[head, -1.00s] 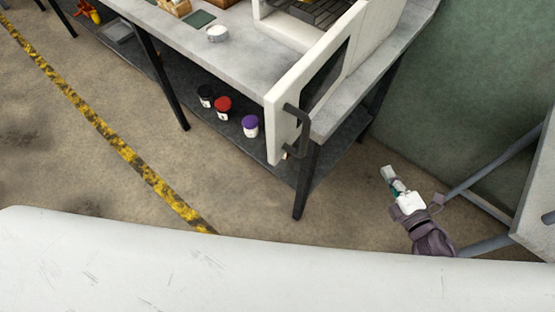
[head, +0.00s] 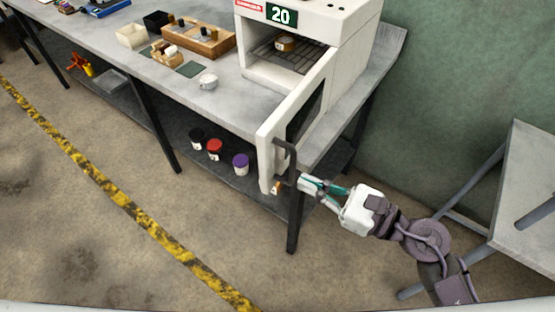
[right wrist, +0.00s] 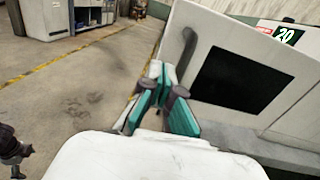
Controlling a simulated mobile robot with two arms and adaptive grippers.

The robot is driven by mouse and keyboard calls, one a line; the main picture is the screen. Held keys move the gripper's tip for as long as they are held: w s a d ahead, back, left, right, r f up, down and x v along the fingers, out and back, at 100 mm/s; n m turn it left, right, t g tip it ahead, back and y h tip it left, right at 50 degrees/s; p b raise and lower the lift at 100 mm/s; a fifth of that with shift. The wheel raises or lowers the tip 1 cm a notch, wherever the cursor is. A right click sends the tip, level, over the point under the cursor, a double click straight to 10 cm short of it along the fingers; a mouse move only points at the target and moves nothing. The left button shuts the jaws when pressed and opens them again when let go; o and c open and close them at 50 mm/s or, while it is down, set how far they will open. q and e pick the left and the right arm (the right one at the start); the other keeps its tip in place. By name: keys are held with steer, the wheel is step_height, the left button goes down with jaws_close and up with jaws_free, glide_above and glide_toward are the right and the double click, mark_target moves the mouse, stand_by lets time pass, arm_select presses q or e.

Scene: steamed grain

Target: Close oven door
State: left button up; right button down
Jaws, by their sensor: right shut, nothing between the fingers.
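The white oven (head: 352,55) stands on the grey table with its door (head: 270,133) swung wide open toward me. The door has a dark window and a dark handle (head: 286,155) near its free edge. My right gripper (head: 308,184) is shut and empty, just right of the door's lower free edge, close to the handle. Whether it touches the door I cannot tell. In the right wrist view the shut fingers (right wrist: 160,90) point toward the door (right wrist: 235,80), beside the handle (right wrist: 187,50). A jar (head: 285,44) sits on the rack inside the oven. My left gripper is not in view.
The table (head: 240,95) holds a white cup (head: 208,82), a wooden box (head: 208,42) and a white container (head: 131,36). Several jars, one red-lidded (head: 214,148), stand on the lower shelf. A grey side table (head: 530,180) stands at right. The floor at left is clear.

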mark_target(266, 164)
steer(key=p+x, duration=0.2)
steer(key=x, duration=0.4)
steer(key=shift+r, duration=0.1)
steer(key=shift+w+a, duration=0.25)
steer(key=shift+a, duration=0.25)
